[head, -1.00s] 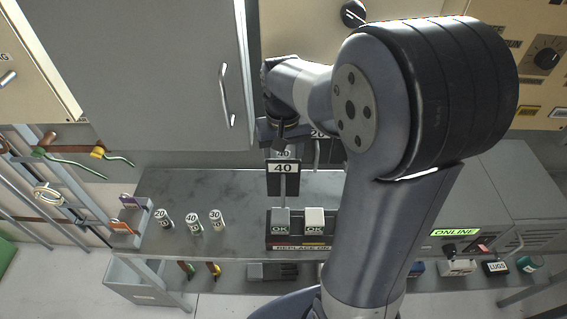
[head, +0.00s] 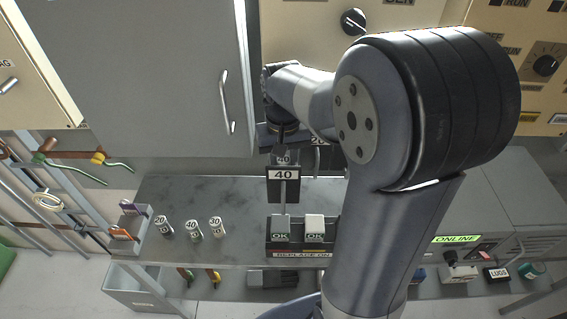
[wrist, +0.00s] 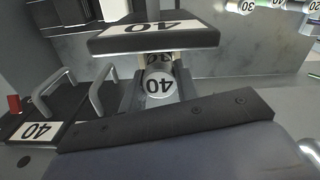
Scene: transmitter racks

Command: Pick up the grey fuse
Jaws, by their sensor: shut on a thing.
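I cannot tell if the clips still hold the fuse. In the head view the fuse (head: 284,158) shows small above the same block (head: 283,174), just below my gripper (head: 284,147). My arm hides part of the area to the right.
Several loose fuses (head: 191,230) stand on the grey shelf (head: 180,190) to the left. Two grey OK blocks (head: 298,230) sit on a black base below the 40 block. Other black holders with U-shaped handles (wrist: 105,90) are close on the left in the wrist view.

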